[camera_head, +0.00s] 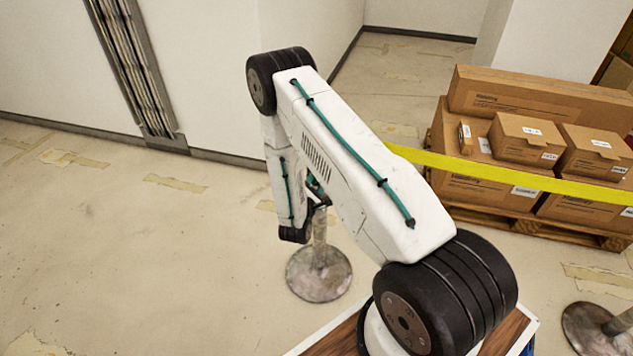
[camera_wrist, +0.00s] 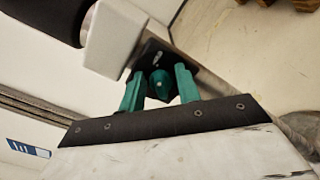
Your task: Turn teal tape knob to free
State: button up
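The teal knob (camera_wrist: 160,83) sits on a black plate on the side of a pale boxy head (camera_wrist: 114,38) in the wrist view. My gripper (camera_wrist: 160,70) has two teal fingers, one on each side of the knob. They are open, with a small gap visible on both sides, and their tips reach up to the plate. In the head view the knob and fingers are hidden behind my white arm. A worn metal post on a round base (camera_head: 319,275) shows below the arm there. Yellow tape (camera_head: 500,172) runs rightward from behind the arm.
Several cardboard boxes (camera_head: 525,135) are stacked on a wooden pallet (camera_head: 505,222) at the right, behind the tape. A second post base (camera_head: 592,335) stands at the lower right. White walls and wall conduits (camera_head: 137,65) are behind. The floor at left is clear.

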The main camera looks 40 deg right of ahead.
jog(key=c, duration=0.6)
jog(key=shift+c, duration=0.2)
jog(key=shift+n, duration=0.3)
jog(key=n, duration=0.6)
jog(key=shift+w+r, duration=0.1)
jog(key=shift+w, duration=0.05)
jog(key=n, duration=0.5)
jog(key=shift+w+a+n, duration=0.15)
jog(key=shift+n, duration=0.15)
jog(key=n, duration=0.5)
jog(key=shift+w+a+n, duration=0.1)
jog(key=shift+n, duration=0.2)
